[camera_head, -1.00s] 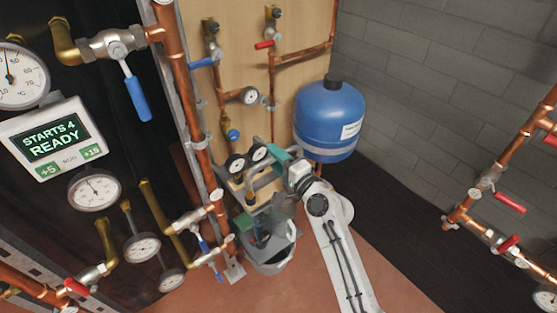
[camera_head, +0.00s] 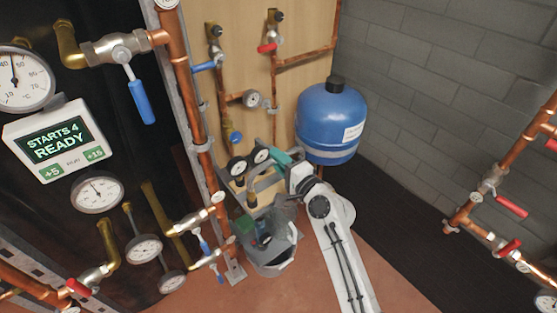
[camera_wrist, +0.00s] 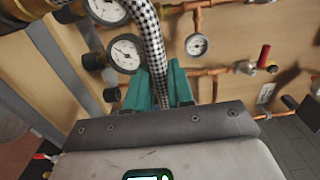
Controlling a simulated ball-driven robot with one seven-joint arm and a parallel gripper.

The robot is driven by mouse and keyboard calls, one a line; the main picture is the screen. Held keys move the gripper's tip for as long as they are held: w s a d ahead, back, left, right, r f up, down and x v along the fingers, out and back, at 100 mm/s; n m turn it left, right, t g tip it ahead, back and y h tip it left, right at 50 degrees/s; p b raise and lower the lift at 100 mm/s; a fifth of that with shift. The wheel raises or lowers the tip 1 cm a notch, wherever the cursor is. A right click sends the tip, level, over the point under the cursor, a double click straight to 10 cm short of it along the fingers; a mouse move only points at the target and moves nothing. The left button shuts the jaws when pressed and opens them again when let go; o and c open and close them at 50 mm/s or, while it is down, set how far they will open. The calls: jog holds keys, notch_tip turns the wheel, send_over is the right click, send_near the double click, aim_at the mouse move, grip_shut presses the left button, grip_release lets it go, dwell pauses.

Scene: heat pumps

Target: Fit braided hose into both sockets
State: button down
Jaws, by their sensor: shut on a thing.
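The braided hose (camera_wrist: 148,35) has a black-and-white check and runs from the top edge of the wrist view down between my teal fingers. My gripper (camera_wrist: 160,88) is shut on it. In the head view my gripper (camera_head: 284,162) is beside two round gauges, and the hose is hard to make out there among grey parts. A large brass fitting (camera_wrist: 28,8) shows at the upper left of the wrist view. I cannot tell from these frames which fittings are the two sockets, nor whether either hose end is seated.
Two gauges (camera_wrist: 125,53) are close to the hose. A blue tank (camera_head: 328,125) stands behind my arm. Copper pipes with valves (camera_head: 490,190) run along the right. A display reading "STARTS 4 READY" (camera_head: 58,142) is at left. Red-brown floor (camera_head: 200,295) is open in front.

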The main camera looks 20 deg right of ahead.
jog(key=shift+r+p, duration=1.5)
jog(key=shift+r, duration=0.35)
